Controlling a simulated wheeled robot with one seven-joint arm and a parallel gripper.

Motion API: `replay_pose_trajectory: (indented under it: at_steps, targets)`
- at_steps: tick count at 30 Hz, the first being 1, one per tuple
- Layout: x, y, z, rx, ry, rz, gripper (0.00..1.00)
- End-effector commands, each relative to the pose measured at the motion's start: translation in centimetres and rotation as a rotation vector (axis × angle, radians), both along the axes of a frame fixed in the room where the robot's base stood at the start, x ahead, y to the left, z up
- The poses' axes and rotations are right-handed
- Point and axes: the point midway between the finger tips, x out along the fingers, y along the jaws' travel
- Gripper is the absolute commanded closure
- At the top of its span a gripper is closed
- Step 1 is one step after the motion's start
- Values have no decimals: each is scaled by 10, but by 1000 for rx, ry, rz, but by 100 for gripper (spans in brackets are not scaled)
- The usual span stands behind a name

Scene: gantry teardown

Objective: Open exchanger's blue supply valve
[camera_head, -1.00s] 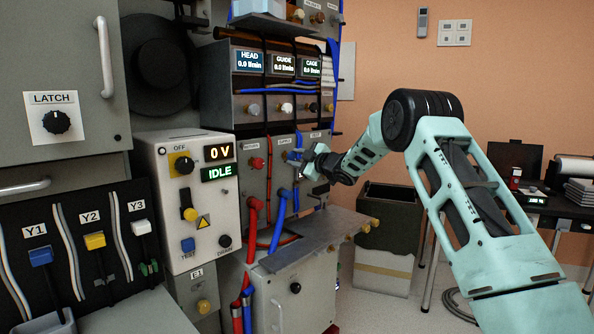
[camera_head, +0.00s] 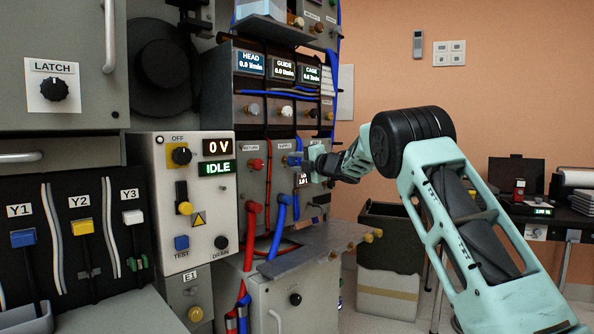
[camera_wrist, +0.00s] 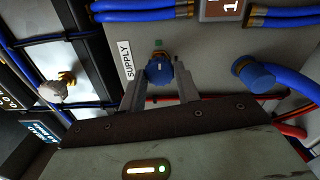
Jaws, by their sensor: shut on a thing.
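The blue supply valve knob (camera_wrist: 159,71) sits beside the SUPPLY label (camera_wrist: 125,60) in the wrist view. My gripper (camera_wrist: 160,82) has one finger on each side of the knob and is shut on it. In the head view my gripper (camera_head: 304,163) is at the blue supply valve (camera_head: 291,160) on the grey exchanger panel, covering part of it. The red return valve (camera_head: 256,164) is to its left. A thick blue hose (camera_head: 280,222) joins the panel below the supply valve.
A red hose (camera_head: 250,232) runs beside the blue one. A grey shelf (camera_head: 325,240) with brass fittings juts out below my gripper. The HEAD, GUIDE and CAGE displays (camera_head: 283,67) above read 0.0. A dark bin (camera_head: 390,262) stands to the right.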

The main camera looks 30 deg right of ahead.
Motion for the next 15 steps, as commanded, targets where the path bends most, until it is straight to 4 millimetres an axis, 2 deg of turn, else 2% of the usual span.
replay_pose_trajectory:
  at_steps: [1, 15]
  targets:
    - [0, 0, -4, -20, -2, 1, 91]
    - [0, 0, -2, -88, -18, 1, 91]
